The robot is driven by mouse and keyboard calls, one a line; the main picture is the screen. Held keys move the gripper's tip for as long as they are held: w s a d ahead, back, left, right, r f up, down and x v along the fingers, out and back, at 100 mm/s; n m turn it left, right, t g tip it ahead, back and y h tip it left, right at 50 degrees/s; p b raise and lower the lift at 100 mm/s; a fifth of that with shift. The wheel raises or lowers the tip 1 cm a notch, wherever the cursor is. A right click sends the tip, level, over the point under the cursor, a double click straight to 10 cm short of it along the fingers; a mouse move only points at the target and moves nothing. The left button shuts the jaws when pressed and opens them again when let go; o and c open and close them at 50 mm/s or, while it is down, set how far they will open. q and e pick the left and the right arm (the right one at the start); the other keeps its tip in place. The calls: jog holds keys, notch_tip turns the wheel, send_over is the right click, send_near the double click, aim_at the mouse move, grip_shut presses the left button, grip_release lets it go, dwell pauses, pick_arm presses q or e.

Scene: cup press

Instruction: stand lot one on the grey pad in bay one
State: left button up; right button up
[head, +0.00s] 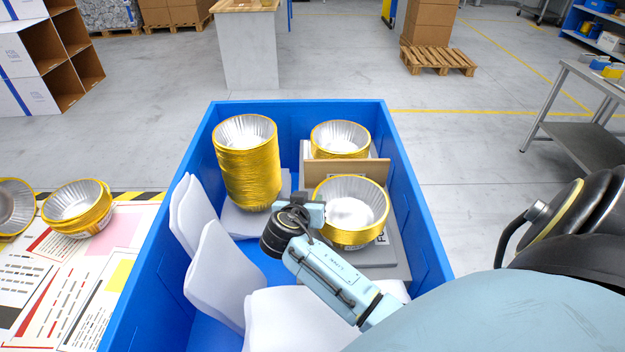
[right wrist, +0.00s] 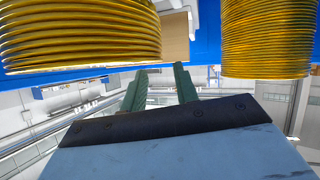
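Gold foil cups stand in stacks inside a blue crate. A tall stack (head: 249,165) is at the back left on a white pad (head: 242,224). A shorter stack (head: 347,209) is at the front right, over a grey pad (head: 392,262). Another stack (head: 340,139) stands behind a cardboard divider (head: 375,171). No marking tells which is lot one. My right gripper (head: 311,212) is beside the left side of the front-right stack. In the right wrist view, its fingers (right wrist: 160,88) are apart with nothing between them. My left gripper is not in view.
White curved panels (head: 220,272) stand in the crate's left and front parts. The blue crate walls (head: 416,200) surround the stacks. On the left, a table with printed sheets (head: 50,285) holds more foil cups (head: 78,207). Open floor lies beyond the crate.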

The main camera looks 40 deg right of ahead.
jog(key=v, duration=0.8)
jog(key=shift+p, duration=0.3)
jog(key=shift+s+d, duration=0.1)
